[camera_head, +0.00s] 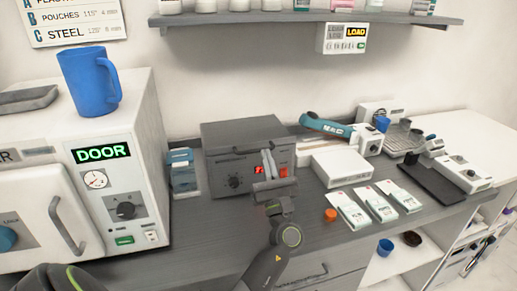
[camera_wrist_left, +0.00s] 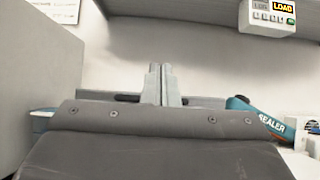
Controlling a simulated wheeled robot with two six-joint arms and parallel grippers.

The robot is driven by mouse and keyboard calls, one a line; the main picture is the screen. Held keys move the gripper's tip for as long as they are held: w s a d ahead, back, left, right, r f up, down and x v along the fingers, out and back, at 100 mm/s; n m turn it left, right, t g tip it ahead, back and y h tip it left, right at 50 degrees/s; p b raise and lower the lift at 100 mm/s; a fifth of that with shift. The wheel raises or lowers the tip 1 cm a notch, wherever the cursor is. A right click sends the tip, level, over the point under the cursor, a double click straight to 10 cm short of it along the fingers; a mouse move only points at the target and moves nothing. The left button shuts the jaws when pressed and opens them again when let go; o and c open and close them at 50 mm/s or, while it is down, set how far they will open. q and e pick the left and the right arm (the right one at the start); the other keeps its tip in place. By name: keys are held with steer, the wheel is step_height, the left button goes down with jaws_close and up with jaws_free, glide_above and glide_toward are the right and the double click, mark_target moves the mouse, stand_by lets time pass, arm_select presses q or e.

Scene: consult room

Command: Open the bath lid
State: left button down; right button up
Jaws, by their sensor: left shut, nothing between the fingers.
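The bath (camera_head: 222,172) is a dark grey box on the counter, with a knob and a red display on its front. Its flat grey lid (camera_head: 240,131) lies down on top. My left gripper (camera_head: 267,153) stands upright in front of the bath's right half, its fingers together and empty. The fingers cover part of the bath's front and display; I cannot tell whether they touch it. In the left wrist view, the fingers (camera_wrist_left: 161,70) point away above my wide grey gripper body, which hides most of the bath. My right gripper is not in view.
A white autoclave (camera_head: 145,170) with a blue mug (camera_head: 90,80) on top stands left of the bath. A sealer (camera_head: 325,126) with a teal handle stands to the right. White packets and an orange cap (camera_head: 330,214) lie at the counter's front. A shelf (camera_head: 300,18) hangs above.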

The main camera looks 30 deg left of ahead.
mark_target(259, 151)
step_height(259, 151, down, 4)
steer(key=b, duration=0.3)
arm_select(q)
steer(key=w+a+p, duration=0.1)
steer(key=w+a+r+p, duration=0.1)
steer(key=w+a+p, duration=0.2)
steer(key=a, duration=0.1)
steer(key=shift+w+a+r+p, duration=0.25)
steer(key=shift+w+r+p, duration=0.05)
steer(key=shift+w+r, duration=0.05)
steer(key=shift+w+a+r, duration=0.15)
steer(key=shift+w+a, duration=0.05)
steer(key=shift+a, duration=0.05)
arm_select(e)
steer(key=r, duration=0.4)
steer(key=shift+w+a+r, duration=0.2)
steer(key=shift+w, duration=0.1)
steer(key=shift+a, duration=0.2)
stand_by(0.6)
